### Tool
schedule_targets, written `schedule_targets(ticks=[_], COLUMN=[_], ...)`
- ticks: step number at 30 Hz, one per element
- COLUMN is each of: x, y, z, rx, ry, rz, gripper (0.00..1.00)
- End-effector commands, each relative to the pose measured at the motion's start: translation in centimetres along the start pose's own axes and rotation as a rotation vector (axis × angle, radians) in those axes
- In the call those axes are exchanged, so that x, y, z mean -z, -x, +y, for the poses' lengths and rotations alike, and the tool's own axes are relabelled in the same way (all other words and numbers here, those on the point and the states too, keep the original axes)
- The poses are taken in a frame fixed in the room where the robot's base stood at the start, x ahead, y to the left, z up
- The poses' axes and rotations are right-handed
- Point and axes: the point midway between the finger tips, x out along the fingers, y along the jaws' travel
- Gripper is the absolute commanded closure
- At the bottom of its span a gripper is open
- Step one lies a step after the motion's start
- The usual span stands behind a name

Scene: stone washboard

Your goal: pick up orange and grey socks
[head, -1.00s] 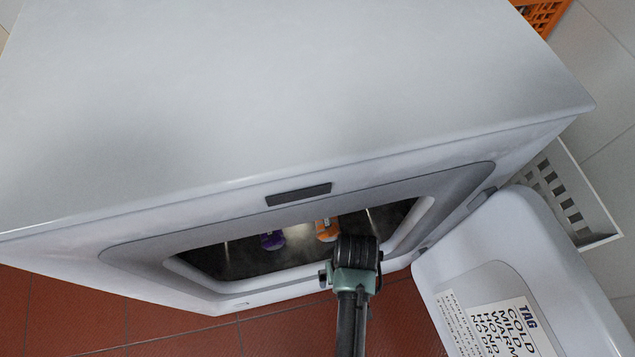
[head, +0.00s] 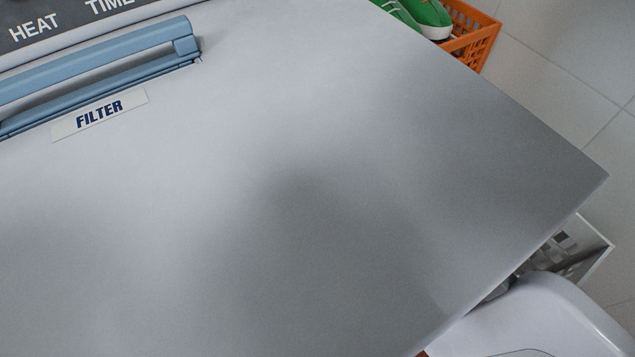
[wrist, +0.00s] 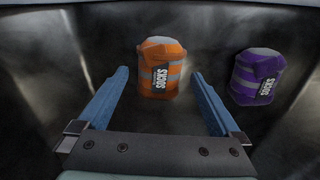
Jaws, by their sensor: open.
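The orange and grey socks (wrist: 161,68) are a rolled bundle with a dark SOCKS label. In the wrist view they stand on the dark floor inside the machine's drum. My gripper (wrist: 160,80) is open, with one blue finger to the left of the socks and one to the right. The socks sit between and slightly beyond the fingertips, with nothing gripped. I cannot tell whether the fingers touch them. In the head view the socks and my gripper are hidden by the machine.
Purple and grey socks (wrist: 257,77) stand to the right of my gripper. Dark drum walls surround both bundles. In the head view, the machine's white top (head: 330,200) fills the picture. An orange crate (head: 470,38) with green shoes (head: 415,14) and a white basket (head: 580,245) are beyond its right side.

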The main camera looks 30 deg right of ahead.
Motion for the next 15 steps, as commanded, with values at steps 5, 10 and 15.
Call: schedule_targets(ticks=[5, 10, 15], x=[-0.1, -0.1, -0.1], y=[-2.9, -2.9, -2.8], z=[0.0, 0.0, 0.0], rx=[0.000, 0.000, 0.000], ry=[0.001, 0.001, 0.001], rz=[-0.001, -0.001, -0.001], gripper=[0.00, 0.00, 0.18])
